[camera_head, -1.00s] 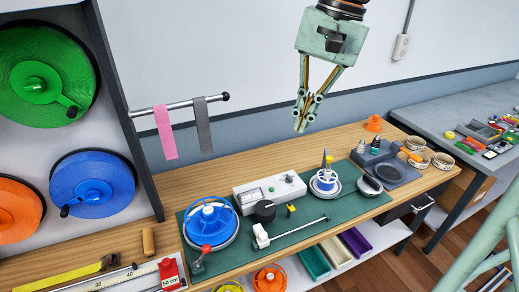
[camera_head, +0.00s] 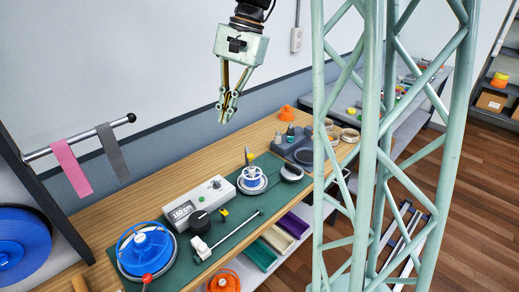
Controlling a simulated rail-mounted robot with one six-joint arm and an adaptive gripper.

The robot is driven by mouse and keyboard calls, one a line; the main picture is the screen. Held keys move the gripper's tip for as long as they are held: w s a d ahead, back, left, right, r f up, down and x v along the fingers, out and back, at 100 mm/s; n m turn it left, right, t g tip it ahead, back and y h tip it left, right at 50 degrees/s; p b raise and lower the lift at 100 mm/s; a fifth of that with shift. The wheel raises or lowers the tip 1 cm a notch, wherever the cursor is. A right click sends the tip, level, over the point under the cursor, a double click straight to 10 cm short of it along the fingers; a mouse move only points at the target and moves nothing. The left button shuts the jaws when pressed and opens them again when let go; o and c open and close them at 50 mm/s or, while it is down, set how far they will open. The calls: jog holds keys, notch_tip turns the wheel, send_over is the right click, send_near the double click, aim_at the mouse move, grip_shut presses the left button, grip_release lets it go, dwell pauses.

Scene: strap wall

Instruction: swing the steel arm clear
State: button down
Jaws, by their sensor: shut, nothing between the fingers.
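A thin steel arm (camera_head: 234,232) reaches from a white block (camera_head: 201,247) on the green mat, lying low across the mat's front part toward the right. A blue spoked reel (camera_head: 146,248) stands left of the block, and a smaller white and blue reel with a yellow-tipped spike (camera_head: 252,178) stands beyond the arm's far end. My gripper (camera_head: 226,117) hangs above the back of the bench, pointing down, shut and empty. It is well apart from the steel arm and touches nothing.
A grey meter (camera_head: 196,204) with a black knob stands behind the arm. A wall rod (camera_head: 70,143) with a black end ball carries a pink and a grey strap at left. My lattice column hides part of the right side. Coloured bins (camera_head: 276,238) sit below the bench.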

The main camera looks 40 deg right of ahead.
jog(key=w+d+f+m+y+p, duration=0.1)
jog(key=d+f+m+p, duration=0.1)
jog(key=d+f, duration=0.5)
jog(key=w+d+f+m+t+y+p, duration=0.1)
jog(key=d+f+m, duration=0.3)
jog(key=d, duration=1)
jog(key=w+d+f+m+t+y+p, duration=0.1)
jog(key=w+d+f+m+p, duration=0.2)
jog(key=d+f, duration=0.6)
jog(key=shift+w+d+f+m+y+p, duration=0.3)
jog(key=shift+d+m+y, duration=0.15)
jog(key=shift+d, duration=0.25)
jog(key=shift+f, duration=0.1)
jog(key=a+r+p+x, duration=0.1)
jog(key=a+p+x, duration=0.1)
jog(key=x, duration=1.1)
jog(key=shift+w+r, duration=0.35)
jog(key=shift+r, duration=0.05)
